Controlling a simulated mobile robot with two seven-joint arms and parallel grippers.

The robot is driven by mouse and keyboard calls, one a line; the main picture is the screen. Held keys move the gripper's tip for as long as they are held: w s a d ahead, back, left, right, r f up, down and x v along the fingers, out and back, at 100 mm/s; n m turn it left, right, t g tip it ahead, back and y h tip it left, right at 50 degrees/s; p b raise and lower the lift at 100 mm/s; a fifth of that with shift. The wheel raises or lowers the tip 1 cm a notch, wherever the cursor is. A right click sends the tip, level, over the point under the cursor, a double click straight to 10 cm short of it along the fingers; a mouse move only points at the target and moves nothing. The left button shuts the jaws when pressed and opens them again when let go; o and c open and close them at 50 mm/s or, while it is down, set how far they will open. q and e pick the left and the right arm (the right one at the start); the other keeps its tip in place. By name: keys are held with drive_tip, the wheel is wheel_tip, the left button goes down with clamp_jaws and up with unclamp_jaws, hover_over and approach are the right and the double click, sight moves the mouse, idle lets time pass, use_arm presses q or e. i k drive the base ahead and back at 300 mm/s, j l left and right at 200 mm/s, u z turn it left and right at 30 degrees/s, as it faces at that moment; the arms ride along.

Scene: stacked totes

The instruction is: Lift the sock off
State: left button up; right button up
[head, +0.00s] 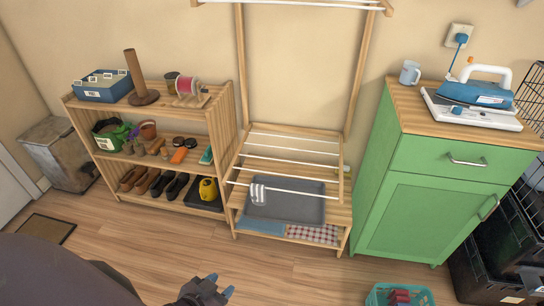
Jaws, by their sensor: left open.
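A small light grey sock (258,193) hangs over the front white rod (300,191) of a wooden drying rack, in the middle of the head view. A grey tray (300,208) lies on the rack below the rod, behind the sock. My left gripper (220,284) is at the bottom of the view, low and in front of the rack. It is open and empty, well apart from the sock. My right gripper is not in view.
A wooden shelf (222,120) with shoes and pots stands left of the rack. A green cabinet (432,205) with an iron (476,94) stands right. A teal basket (378,297) and black crates (478,278) are at lower right. The floor before the rack is clear.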

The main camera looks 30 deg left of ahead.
sight(257, 192)
drive_tip(key=u, duration=1)
